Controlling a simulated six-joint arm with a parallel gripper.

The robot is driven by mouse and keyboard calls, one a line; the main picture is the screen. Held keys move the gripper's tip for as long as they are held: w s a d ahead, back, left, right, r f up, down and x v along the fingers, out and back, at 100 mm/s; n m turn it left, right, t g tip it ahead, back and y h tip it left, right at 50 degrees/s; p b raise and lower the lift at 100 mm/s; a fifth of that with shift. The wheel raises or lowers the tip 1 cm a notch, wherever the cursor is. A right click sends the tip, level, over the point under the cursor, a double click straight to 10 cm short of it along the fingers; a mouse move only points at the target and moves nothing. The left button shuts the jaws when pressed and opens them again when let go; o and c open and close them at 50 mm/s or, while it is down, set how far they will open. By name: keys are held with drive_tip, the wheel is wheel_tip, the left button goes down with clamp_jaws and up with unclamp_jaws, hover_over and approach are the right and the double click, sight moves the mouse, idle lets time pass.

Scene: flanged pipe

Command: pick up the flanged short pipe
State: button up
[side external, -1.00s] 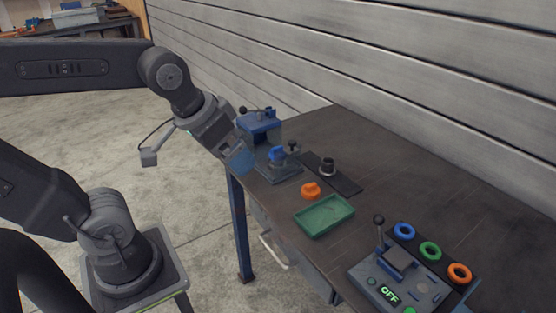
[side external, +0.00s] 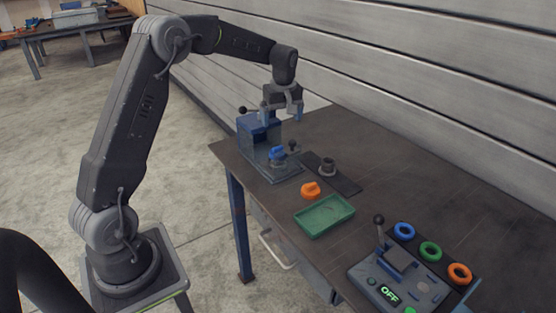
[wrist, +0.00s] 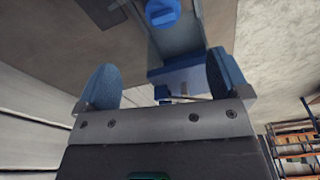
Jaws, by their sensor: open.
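My gripper (side external: 282,115) is open and empty, with blue fingertips pointing down. It is above and to the left of the pipe, over the back of the blue fixture. In the wrist view my gripper (wrist: 163,82) shows its two blue pads wide apart, with nothing held between them.
A blue fixture (side external: 257,128) with a blue knob (side external: 277,153) and black-tipped levers stands left of the pipe. An orange part (side external: 311,190) and a green tray (side external: 324,216) are in front. A control box (side external: 400,285) and coloured rings are at right. The wall (side external: 430,100) runs behind.

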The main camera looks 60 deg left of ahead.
sight(278, 147)
drive_tip(key=f, duration=0.5)
drive_tip(key=a+f, duration=0.1)
drive_tip(key=f, duration=0.2)
drive_tip(key=shift+w+f, duration=0.15)
drive_tip(key=shift+f, duration=0.15)
drive_tip(key=shift+s+a+f, duration=0.1)
drive_tip(key=shift+f, duration=1.3)
drive_tip(key=shift+s+a+f, duration=0.1)
drive_tip(key=shift+f, duration=1.25)
drive_tip(key=c, duration=1)
